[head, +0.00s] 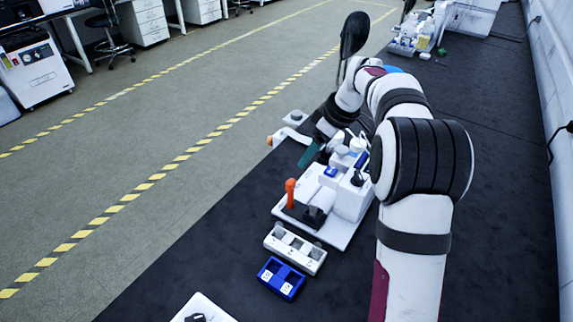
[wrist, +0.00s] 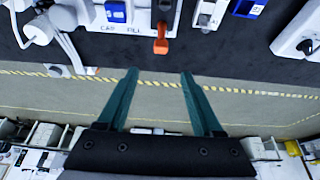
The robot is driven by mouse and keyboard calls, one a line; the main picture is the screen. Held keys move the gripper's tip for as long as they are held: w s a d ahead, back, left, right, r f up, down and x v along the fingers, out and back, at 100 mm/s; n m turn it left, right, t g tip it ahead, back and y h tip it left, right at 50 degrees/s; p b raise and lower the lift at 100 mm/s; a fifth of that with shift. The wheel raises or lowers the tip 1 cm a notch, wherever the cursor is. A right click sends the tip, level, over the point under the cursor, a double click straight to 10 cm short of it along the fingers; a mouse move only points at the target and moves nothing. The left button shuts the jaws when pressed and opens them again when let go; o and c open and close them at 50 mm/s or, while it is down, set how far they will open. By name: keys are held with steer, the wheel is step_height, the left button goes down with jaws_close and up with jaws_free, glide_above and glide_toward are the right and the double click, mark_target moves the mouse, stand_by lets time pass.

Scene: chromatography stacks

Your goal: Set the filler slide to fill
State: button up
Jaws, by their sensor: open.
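The filler is a white station (head: 335,232) with a black slide (head: 303,213) and an upright orange handle (head: 290,190). In the wrist view the orange handle (wrist: 160,42) is at the top centre, beside the printed words CAP and FILL on the white base (wrist: 118,28). The slide's exact position against these words is hard to tell. My gripper (wrist: 159,73) is open and empty, its two teal fingers apart. The handle lies beyond the fingertips, about midway between them in the picture. In the head view a teal finger (head: 308,155) shows behind the station; my arm hides part of it.
A white rack (head: 295,248) and a blue tray (head: 281,278) stand in front of the station. White devices stand at the bottom edge (head: 203,308) and behind the station (head: 292,135). The dark bench ends at the left above the floor.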

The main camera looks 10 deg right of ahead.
mark_target(292, 182)
steer(key=x, duration=1.3)
steer(key=shift+a+f, duration=0.15)
steer(key=shift+f, duration=0.15)
jaws_close()
stand_by(0.5)
